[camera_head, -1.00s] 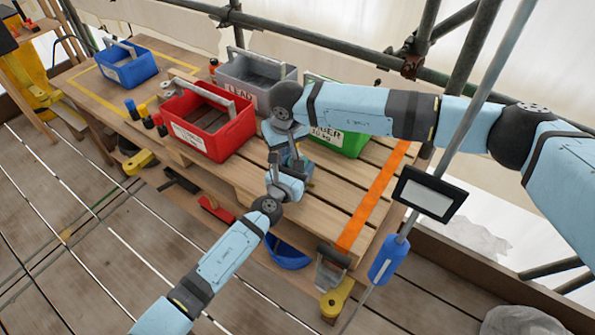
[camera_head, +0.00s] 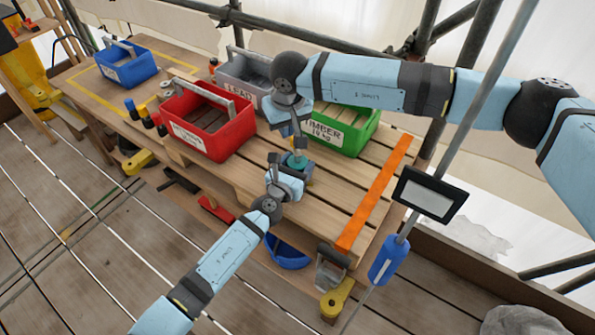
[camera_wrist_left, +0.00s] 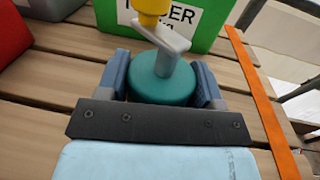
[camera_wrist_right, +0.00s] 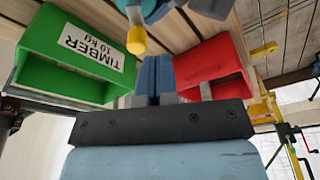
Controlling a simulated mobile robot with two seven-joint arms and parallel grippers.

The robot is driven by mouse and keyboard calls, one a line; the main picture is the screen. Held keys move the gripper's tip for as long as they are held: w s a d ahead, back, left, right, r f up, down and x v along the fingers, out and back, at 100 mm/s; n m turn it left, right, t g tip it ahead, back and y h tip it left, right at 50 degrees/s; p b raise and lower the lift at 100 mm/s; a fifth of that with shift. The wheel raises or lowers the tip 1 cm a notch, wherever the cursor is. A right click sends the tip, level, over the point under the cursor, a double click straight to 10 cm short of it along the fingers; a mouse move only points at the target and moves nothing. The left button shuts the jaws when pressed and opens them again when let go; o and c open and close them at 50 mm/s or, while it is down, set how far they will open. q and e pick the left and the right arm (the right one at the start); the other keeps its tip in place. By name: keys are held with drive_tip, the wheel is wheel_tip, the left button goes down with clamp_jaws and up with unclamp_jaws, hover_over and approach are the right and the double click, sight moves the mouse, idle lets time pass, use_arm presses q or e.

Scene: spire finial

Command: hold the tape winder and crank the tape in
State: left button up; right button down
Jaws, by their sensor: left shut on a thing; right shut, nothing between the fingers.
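The tape winder (camera_head: 302,166) has a round teal body over the planked table. In the left wrist view its teal drum (camera_wrist_left: 162,82) shows with a grey crank arm (camera_wrist_left: 160,36) and a yellow knob (camera_wrist_left: 152,8) on top. My left gripper (camera_head: 284,168) is shut on the drum, one finger on each side. My right gripper (camera_head: 299,136) is just above the winder. In the right wrist view its fingers (camera_wrist_right: 155,72) are shut and empty, beside the yellow knob (camera_wrist_right: 137,40) and apart from it. The winder's underside is hidden.
A green timber crate (camera_head: 345,129) stands close behind the winder. A red crate (camera_head: 207,122) is at left, with a grey crate (camera_head: 246,72) behind. An orange strip (camera_head: 375,194) runs along the table's right side. A pole with a small screen (camera_head: 430,194) stands at right.

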drive_tip(key=shift+r, duration=0.5)
drive_tip(key=c, duration=1.8)
unclamp_jaws()
drive_tip(key=o, duration=0.7)
drive_tip(key=shift+w+r+m, duration=0.1)
drive_tip(key=shift+m, duration=0.3)
drive_tip(key=shift+o, duration=0.9)
drive_tip(key=shift+w+d+r+m, duration=0.15)
drive_tip(key=shift+r+m, duration=0.05)
drive_tip(key=shift+m, duration=0.4)
wheel_tip(320, 180, up, 4)
drive_tip(key=w+d+m+g+h, duration=0.1)
drive_tip(key=w+d+m+g, duration=0.1)
drive_tip(key=m, duration=1.2)
wheel_tip(320, 180, down, 11)
drive_tip(key=shift+w+a+f, duration=0.1)
drive_tip(key=shift+a+f, duration=0.05)
drive_tip(key=shift+f, duration=0.05)
